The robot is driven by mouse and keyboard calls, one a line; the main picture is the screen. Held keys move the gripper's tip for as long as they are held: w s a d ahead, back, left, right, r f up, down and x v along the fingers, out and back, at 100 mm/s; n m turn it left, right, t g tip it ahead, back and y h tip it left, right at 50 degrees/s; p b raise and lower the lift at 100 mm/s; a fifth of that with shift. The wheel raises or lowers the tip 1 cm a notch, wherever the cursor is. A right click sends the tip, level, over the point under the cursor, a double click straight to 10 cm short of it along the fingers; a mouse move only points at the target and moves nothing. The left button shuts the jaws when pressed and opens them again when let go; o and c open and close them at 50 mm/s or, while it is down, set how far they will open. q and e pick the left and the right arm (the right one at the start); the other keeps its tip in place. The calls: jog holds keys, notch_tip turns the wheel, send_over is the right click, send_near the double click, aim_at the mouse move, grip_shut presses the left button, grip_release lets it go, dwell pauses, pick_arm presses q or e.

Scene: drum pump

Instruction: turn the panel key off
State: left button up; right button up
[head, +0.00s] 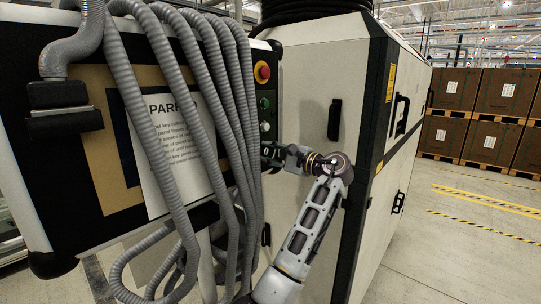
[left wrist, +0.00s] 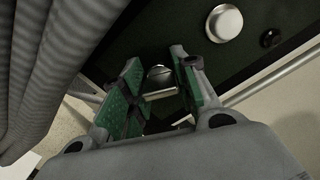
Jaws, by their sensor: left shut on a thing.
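The panel key (left wrist: 160,77) is a small silver piece on the dark panel face, seen between my green-padded fingers in the left wrist view. My left gripper (left wrist: 158,73) is shut on it, one finger on each side. In the head view my left gripper (head: 270,154) reaches in at the right edge of the control panel (head: 88,130), below a column of buttons. There the key is hidden by the gripper. My right gripper is not in view.
A red button (head: 262,72), a green button (head: 264,103) and a pale button (head: 265,126) sit above the gripper. Grey hoses (head: 205,110) hang close to its left. A large white cabinet (head: 325,75) stands behind. Brown boxes (head: 455,90) are at the far right, past open floor.

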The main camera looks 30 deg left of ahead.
pick_arm(q)
jog(key=n+b, duration=0.2)
jog(key=n, duration=0.1)
jog(key=shift+f+n, duration=0.2)
jog(key=shift+n, duration=0.1)
jog(key=n+b, duration=0.2)
jog(key=n, duration=0.1)
jog(key=shift+n+b, duration=0.7)
jog(key=shift+n, duration=0.2)
jog(key=shift+n+b, duration=0.5)
jog(key=shift+n, duration=0.8)
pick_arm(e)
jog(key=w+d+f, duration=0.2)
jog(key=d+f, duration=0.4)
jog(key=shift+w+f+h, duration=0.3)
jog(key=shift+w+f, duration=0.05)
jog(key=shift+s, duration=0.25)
